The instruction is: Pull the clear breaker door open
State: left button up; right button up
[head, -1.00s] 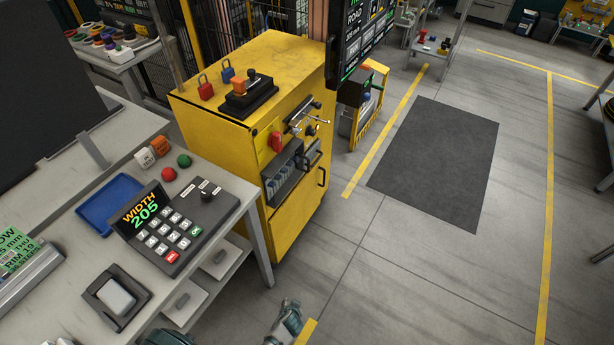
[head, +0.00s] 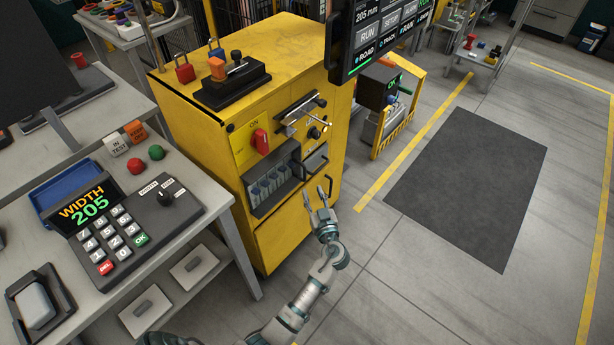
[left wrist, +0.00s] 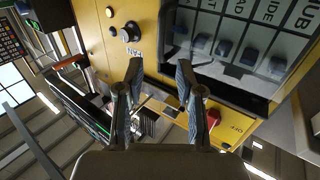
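The clear breaker door (left wrist: 240,62) shows in the left wrist view as a see-through pane in a dark frame, with several breakers and white labels behind it. In the head view the breaker panel (head: 272,190) is on the front of the yellow cabinet (head: 225,140). The door looks shut. A dark handle (head: 314,160) stands out at the panel's right side. My left gripper (head: 317,191) is open and empty, in front of the cabinet below and right of the handle, apart from it. Its fingers (left wrist: 160,72) also show in the left wrist view. My right gripper is not in view.
A red rotary switch (head: 260,141) and a metal lever (head: 303,116) sit above the panel. A grey bench (head: 218,196) with a keypad stands at left. Floor to the right is clear.

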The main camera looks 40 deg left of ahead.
aim_at(305, 174)
pick_arm(q)
jog(key=x, duration=0.8)
jog(key=shift+s+f, duration=0.1)
jog(key=shift+w+a, duration=0.2)
jog(key=shift+a, duration=0.3)
jog(key=shift+d, duration=0.4)
jog(key=shift+c, duration=0.8)
jog(key=shift+d+r, duration=0.1)
jog(key=shift+r, duration=0.1)
grip_shut()
